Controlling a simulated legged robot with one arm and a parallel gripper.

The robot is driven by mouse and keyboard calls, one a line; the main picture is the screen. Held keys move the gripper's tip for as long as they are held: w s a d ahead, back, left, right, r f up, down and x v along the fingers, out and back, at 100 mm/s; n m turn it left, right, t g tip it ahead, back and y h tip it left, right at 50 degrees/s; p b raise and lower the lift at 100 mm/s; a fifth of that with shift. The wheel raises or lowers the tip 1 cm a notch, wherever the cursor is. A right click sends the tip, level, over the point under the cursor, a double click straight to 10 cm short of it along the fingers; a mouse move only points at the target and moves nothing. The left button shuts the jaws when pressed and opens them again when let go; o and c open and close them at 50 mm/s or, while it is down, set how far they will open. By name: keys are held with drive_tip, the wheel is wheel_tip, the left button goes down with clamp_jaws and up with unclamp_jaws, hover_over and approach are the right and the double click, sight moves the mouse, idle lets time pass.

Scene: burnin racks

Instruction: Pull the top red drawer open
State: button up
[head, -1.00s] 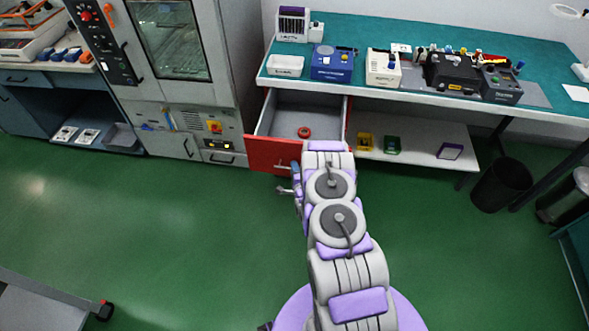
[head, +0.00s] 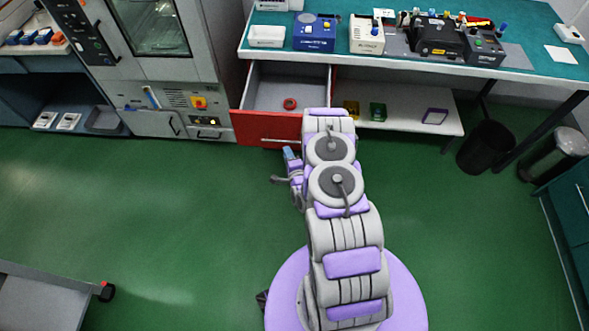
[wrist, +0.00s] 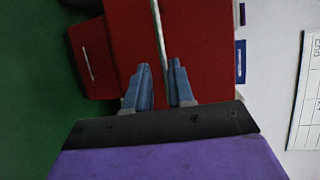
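The top red drawer (head: 268,128) is pulled out from under the teal-topped bench. Its grey inside shows, with a red ring (head: 290,104) in it. My gripper (wrist: 159,66) is open in front of the red drawer front (wrist: 205,45) in the wrist view. The thin light handle (wrist: 158,25) runs down that front toward the gap between the blue fingers, close to the right one. Contact cannot be told. In the head view the gripper (head: 287,160) shows just below the drawer front, partly hidden by my arm.
A second red drawer front (wrist: 92,60) with a handle sits farther back in the wrist view. A grey oven cabinet (head: 180,110) stands left of the drawer. A black bin (head: 486,148) stands at right. Green floor (head: 150,220) is clear in front.

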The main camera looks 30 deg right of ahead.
drive_tip(key=p+v, duration=0.3)
drive_tip(key=v, duration=0.6)
drive_tip(key=shift+s, duration=0.15)
idle(0.6)
drive_tip(key=w+a+r+n+g+y, duration=0.4)
drive_tip(key=w+a+r+n+y, duration=0.15)
drive_tip(key=w+r+n, duration=0.3)
drive_tip(key=s+a+r+n+g, duration=0.1)
drive_tip(key=a+r+n+g, duration=0.15)
drive_tip(key=r, duration=0.35)
drive_tip(key=s+a+r+n+g, duration=0.1)
drive_tip(key=r+n+g, duration=0.2)
drive_tip(key=r+n, duration=0.15)
drive_tip(key=s+a+r+n+g, duration=0.1)
drive_tip(key=s+r+n+g, duration=0.1)
drive_tip(key=s+r, duration=0.6)
drive_tip(key=s+a+r+n+g+h, duration=0.1)
drive_tip(key=s+r, duration=0.7)
drive_tip(key=s, duration=0.8)
drive_tip(key=s+a+r+n+g+h, duration=0.1)
drive_tip(key=s+a+r+n+g, duration=0.1)
drive_tip(key=s+r+g, duration=0.3)
drive_tip(key=s+r, duration=0.4)
drive_tip(key=s, duration=0.3)
drive_tip(key=shift+s+a+n, duration=0.15)
drive_tip(key=shift+a+n, duration=0.2)
drive_tip(key=shift+a, duration=0.05)
